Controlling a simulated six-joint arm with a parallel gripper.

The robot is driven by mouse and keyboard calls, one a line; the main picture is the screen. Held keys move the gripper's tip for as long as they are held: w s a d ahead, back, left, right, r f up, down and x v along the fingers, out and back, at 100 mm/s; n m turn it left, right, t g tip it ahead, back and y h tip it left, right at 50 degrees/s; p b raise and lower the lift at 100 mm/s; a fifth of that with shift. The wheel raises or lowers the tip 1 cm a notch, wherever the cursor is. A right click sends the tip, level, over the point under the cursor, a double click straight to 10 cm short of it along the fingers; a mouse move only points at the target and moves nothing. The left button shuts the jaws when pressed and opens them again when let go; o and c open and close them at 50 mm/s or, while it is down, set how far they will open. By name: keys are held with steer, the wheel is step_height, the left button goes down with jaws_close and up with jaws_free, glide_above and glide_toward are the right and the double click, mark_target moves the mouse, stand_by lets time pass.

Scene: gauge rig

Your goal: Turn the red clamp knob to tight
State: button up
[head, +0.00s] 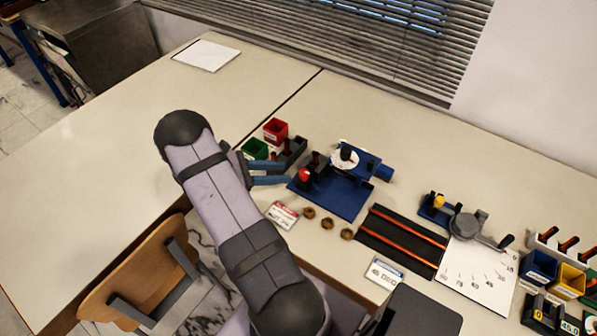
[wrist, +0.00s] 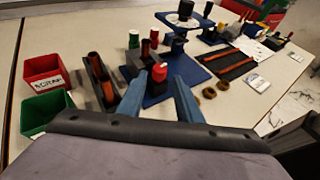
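The red clamp knob (head: 305,174) sits on a dark block on the blue gauge base (head: 345,206). In the wrist view the red knob (wrist: 159,72) appears between the tips of my two blue-grey fingers, with a dark stem below it. My gripper (head: 288,172) is open, and its fingers point at the knob from the left. In the head view the knob shows just past the fingertips. The fingers also show apart in the wrist view (wrist: 156,82), with nothing gripped. I cannot tell whether either finger touches the knob or how tight it is.
A red bin (head: 275,130) and a green bin (head: 255,149) stand behind my gripper. A white dial (head: 344,160) is on the rig. Several brass nuts (head: 327,223) and a red-white card (head: 283,215) lie in front. A black mat with orange rails (head: 402,240) lies right.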

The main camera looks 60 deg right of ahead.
mark_target(303, 172)
steer(key=shift+p+x, duration=1.25)
steer(key=shift+x, duration=2.2)
steer(key=c, duration=0.8)
